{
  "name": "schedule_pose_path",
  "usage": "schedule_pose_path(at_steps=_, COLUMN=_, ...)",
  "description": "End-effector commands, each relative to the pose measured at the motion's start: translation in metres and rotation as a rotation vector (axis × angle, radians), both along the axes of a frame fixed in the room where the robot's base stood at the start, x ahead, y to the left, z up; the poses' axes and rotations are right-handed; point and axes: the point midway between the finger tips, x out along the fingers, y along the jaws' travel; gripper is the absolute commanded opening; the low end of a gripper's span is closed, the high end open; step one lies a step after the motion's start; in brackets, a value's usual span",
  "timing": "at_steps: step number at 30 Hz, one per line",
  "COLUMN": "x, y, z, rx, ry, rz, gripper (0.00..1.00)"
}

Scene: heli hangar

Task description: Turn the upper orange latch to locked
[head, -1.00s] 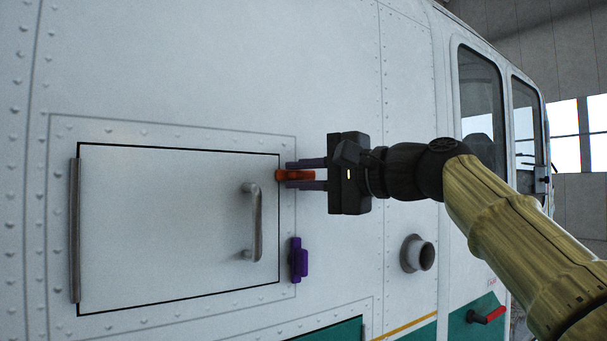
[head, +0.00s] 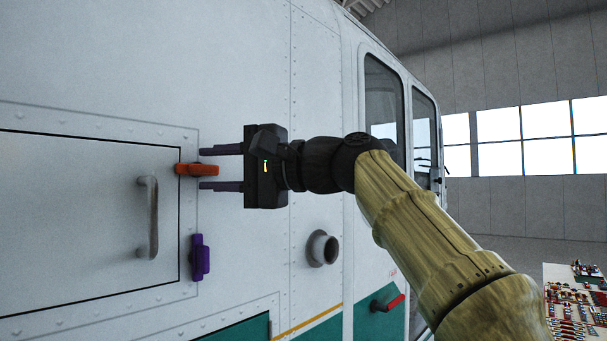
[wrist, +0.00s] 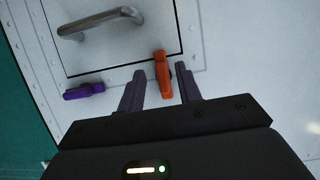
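The upper orange latch (head: 197,169) lies horizontal across the right edge of the closed hatch panel (head: 80,215), its left end overlapping the panel. My gripper (head: 205,169) is open beside it, one finger above and one below, with gaps to the latch on both sides. In the wrist view the orange latch (wrist: 163,75) sits between the two fingertips of my gripper (wrist: 160,80), nearer the right one. The lower purple latch (head: 200,257) stands upright below the orange one, beside the panel edge; it also shows in the wrist view (wrist: 84,91).
A grey handle (head: 149,217) sticks out from the panel left of the latches. A round pipe stub (head: 322,248) and a red-tipped handle (head: 388,303) protrude at the lower right. A table with small items (head: 575,300) stands far right.

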Motion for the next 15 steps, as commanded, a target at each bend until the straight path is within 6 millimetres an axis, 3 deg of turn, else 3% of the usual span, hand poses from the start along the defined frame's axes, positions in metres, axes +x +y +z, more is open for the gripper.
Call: schedule_pose_path(at_steps=15, x=-0.030, y=-0.100, z=-0.003, rx=-0.001, ry=-0.002, rz=-0.006, gripper=0.35)
